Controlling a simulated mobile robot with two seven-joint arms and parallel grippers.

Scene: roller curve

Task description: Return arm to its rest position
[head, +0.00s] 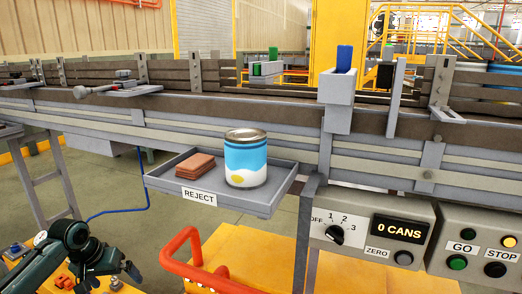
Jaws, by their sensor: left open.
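My left gripper (108,272) is at the lower left of the head view, low and in front of the conveyor. It is open, and nothing shows between its fingers. It is apart from the reject tray (259,205), which is up and to the right of it. A blue and white can (246,160) stands upright on the right part of that tray. A small stack of brown pieces (195,165) lies to the left of the can. My right gripper is not in view.
The conveyor (190,107) with its side rails runs across behind the tray. A red tubular handle (187,248) stands close to the right of my left gripper. A control box with a dial and count display (402,229) and a GO/STOP box (484,268) are at the right.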

